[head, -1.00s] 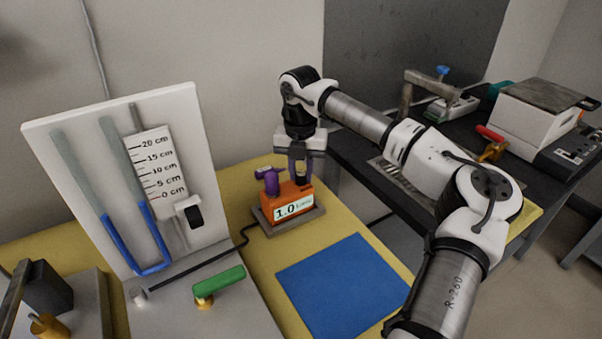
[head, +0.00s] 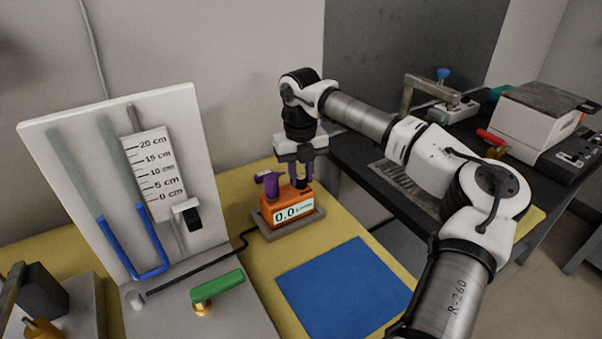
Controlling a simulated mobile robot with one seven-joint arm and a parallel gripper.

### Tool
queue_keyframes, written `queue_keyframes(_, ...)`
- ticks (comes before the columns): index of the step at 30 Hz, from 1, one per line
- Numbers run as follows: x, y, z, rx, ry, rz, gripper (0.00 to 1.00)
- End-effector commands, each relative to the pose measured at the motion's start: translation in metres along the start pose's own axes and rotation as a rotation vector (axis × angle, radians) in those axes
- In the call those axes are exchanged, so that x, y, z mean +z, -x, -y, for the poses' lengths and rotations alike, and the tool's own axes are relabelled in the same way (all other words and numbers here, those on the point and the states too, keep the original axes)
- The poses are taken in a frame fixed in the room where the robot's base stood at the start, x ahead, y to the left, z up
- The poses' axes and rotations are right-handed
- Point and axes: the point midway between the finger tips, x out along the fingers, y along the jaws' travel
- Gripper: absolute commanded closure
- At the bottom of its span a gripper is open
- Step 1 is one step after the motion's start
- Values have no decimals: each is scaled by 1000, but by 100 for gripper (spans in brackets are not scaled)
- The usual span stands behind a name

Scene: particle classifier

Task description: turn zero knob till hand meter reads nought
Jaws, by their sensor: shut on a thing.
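The hand meter (head: 288,207) is an orange box on a grey base, and its display reads 0.0. The small dark zero knob (head: 301,183) stands on top of the meter at its right end. My gripper (head: 301,174) points down from above and is shut on the zero knob, with a finger on either side partly hiding it. A purple T-shaped part (head: 270,185) stands on the left end of the meter, just beside my gripper.
A white manometer board (head: 70,160) with blue liquid stands left, with a green-handled lever (head: 218,285) before it. A black cable joins the meter. A blue mat (head: 343,289) lies clear in front. A dark bench (head: 365,150) with equipment stands right.

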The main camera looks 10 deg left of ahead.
Motion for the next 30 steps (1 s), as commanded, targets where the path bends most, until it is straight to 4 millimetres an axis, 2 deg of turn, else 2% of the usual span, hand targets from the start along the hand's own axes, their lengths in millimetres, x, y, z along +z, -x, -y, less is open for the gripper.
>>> queue_keyframes(8,0,0,0,0,0,0,98)
queue_keyframes(9,0,0,0,0,0,0,73)
queue_keyframes(14,0,0,0,0,-1,0,53)
queue_keyframes(23,0,2,0,0,-1,0,53)
queue_keyframes(26,0,10,0,-1,-1,1,53)
queue_keyframes(30,1,34,0,-2,-2,3,53)
